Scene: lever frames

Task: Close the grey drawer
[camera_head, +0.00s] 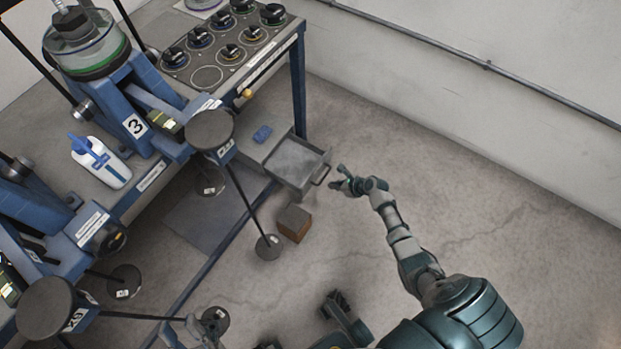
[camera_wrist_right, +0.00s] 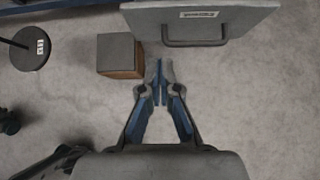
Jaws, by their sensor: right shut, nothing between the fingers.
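The grey drawer (camera_head: 297,160) sticks out open from under the bench, its tray empty as far as I can see. Its front panel (camera_wrist_right: 245,18) and handle (camera_wrist_right: 195,44) show at the top of the right wrist view. My right gripper (camera_head: 343,183) is just off the drawer's front, near the handle (camera_head: 321,176). In the wrist view its fingertips (camera_wrist_right: 160,66) are together and empty, just below and left of the handle, with no clear contact. My left gripper (camera_head: 207,326) is low in the head view, far from the drawer; its fingers are too unclear to read.
A brown box with a grey top (camera_head: 294,223) stands on the floor close to the drawer; it also shows in the wrist view (camera_wrist_right: 119,56). Floor to the right is clear.

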